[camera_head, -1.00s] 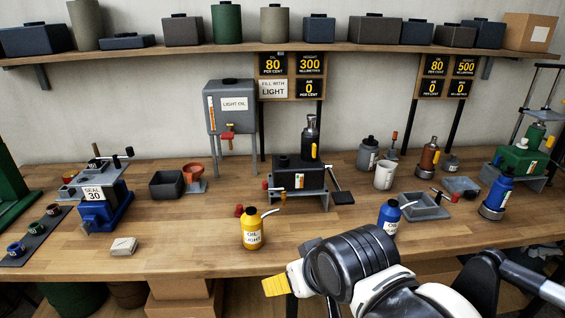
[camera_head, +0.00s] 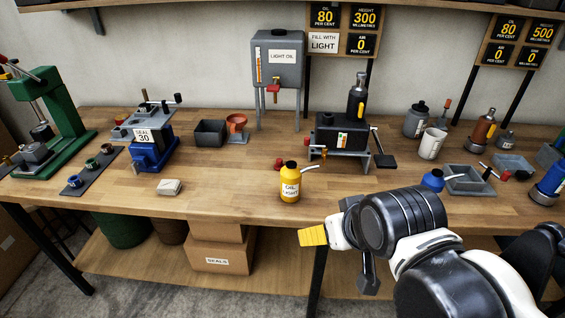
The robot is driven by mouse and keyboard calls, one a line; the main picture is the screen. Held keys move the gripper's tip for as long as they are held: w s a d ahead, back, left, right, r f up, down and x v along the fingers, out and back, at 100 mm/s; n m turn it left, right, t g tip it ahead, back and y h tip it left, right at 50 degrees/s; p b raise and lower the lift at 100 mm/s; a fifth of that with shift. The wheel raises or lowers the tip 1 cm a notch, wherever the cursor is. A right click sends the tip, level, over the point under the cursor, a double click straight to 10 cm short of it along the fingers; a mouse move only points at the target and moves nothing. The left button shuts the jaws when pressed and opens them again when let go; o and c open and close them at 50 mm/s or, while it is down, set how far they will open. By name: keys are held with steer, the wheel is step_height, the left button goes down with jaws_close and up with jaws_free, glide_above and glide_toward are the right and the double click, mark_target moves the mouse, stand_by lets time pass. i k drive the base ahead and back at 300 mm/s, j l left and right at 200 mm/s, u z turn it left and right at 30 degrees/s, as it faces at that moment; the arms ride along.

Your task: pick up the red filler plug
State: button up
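A small red piece (camera_head: 279,163), which looks like the red filler plug, lies on the workbench (camera_head: 240,188) just behind and left of the yellow oil can (camera_head: 290,184). It stands left of the dark pump unit (camera_head: 340,136), which has a red knob (camera_head: 306,141) on its left side. My gripper (camera_head: 335,255) is at the lower middle, in front of the bench edge, seen side-on with a yellow pad at its left. It is well apart from the red piece. The opening between its fingers does not show clearly.
The yellow can, its spout pointing right, stands between my gripper and the red piece. A blue can (camera_head: 432,180) is partly hidden by my arm. A pale block (camera_head: 169,187) lies left; bare bench surrounds it.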

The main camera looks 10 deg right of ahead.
mark_target(279, 164)
steer(key=i+j, duration=0.1)
steer(key=i, duration=0.3)
steer(key=i+j+z, duration=0.15)
steer(key=i, duration=0.2)
steer(key=i+j, duration=0.15)
steer(key=i, duration=0.25)
steer(key=l+z, duration=0.05)
